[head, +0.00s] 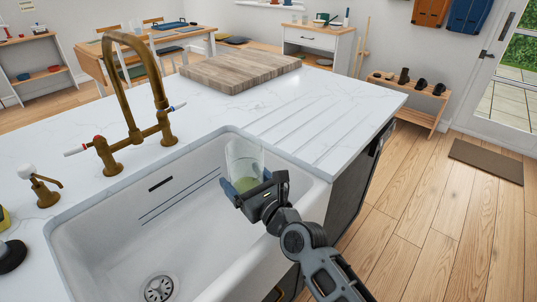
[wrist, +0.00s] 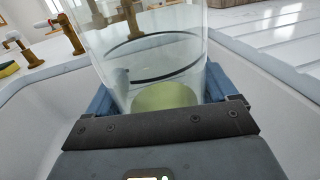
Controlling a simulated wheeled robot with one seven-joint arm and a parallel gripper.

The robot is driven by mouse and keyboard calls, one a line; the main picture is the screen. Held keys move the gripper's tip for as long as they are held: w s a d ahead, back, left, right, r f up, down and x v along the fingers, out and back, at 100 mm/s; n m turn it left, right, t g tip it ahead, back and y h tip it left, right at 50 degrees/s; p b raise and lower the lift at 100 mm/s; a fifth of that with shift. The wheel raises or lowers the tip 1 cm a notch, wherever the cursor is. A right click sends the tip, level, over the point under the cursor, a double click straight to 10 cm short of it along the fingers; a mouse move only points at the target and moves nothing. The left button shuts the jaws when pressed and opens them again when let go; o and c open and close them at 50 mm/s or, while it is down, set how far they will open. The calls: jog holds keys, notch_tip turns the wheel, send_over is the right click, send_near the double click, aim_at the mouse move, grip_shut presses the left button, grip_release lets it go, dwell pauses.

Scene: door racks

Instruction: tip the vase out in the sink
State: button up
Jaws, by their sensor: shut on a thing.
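A clear glass vase (head: 244,160) with some yellow-green liquid low inside is held over the right part of the white sink (head: 105,240). It looks about upright. My gripper (head: 250,190) is shut on the vase near its lower part, with a blue finger on each side. In the wrist view the vase (wrist: 150,50) fills the middle, with the greenish liquid at its bottom. The sink's drain (head: 158,288) shows at the lower left of the basin.
A brass tap (head: 130,90) stands behind the sink. A wooden board (head: 238,70) lies on the counter beyond it, and drain grooves run to the right. A soap dispenser (head: 40,185) stands at the left. The basin left of the vase is free.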

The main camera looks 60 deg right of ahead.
jog(key=w+a, duration=0.3)
jog(key=a, duration=0.5)
jog(key=w+a+f, duration=0.1)
jog(key=w+a, duration=0.2)
jog(key=a, duration=0.5)
jog(key=shift+w+a+f, duration=0.15)
jog(key=shift+w+a, duration=0.05)
jog(key=shift+w, duration=0.1)
